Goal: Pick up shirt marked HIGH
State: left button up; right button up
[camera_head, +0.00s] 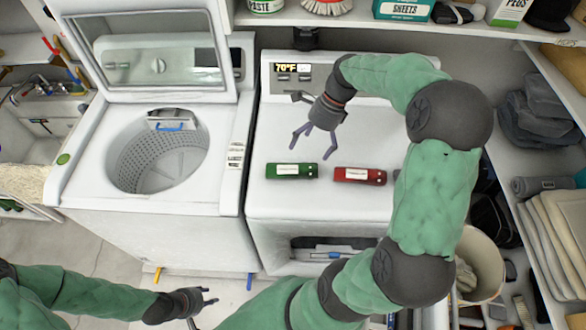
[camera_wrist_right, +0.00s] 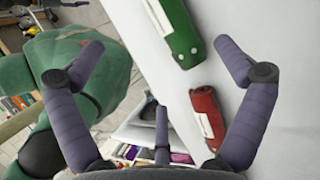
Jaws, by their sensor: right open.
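Two rolled shirts with white labels lie on top of the white dryer (camera_head: 350,215). The green roll (camera_head: 291,171) is on the left and the red roll (camera_head: 360,176) on the right. Their label text is too small to read. In the right wrist view the green roll (camera_wrist_right: 168,30) and red roll (camera_wrist_right: 207,115) also show. My right gripper (camera_head: 311,152) is open and empty above the dryer, just behind the green roll and apart from both. My left gripper (camera_head: 205,308) is low in front of the washer, its fingers spread and empty, partly cut off by the frame.
The washer (camera_head: 150,220) stands left with its lid (camera_head: 150,50) raised. A shelf (camera_head: 400,18) with boxes runs above the back. Shelving at right holds folded grey cloth (camera_head: 540,112). A bin (camera_head: 482,262) stands right of the dryer. My right arm hides the dryer's right side.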

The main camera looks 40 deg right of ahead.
aim_at(296, 167)
jog(key=shift+w+d+f, duration=0.1)
jog(key=shift+w+f, duration=0.05)
jog(key=shift+f, duration=0.45)
jog(key=b+x, duration=0.1)
jog(key=x, duration=0.4)
jog(key=b+x, duration=0.2)
jog(key=x, duration=0.3)
jog(key=shift+w+f, duration=0.15)
jog(key=shift+w, duration=0.05)
jog(key=c, duration=1.3)
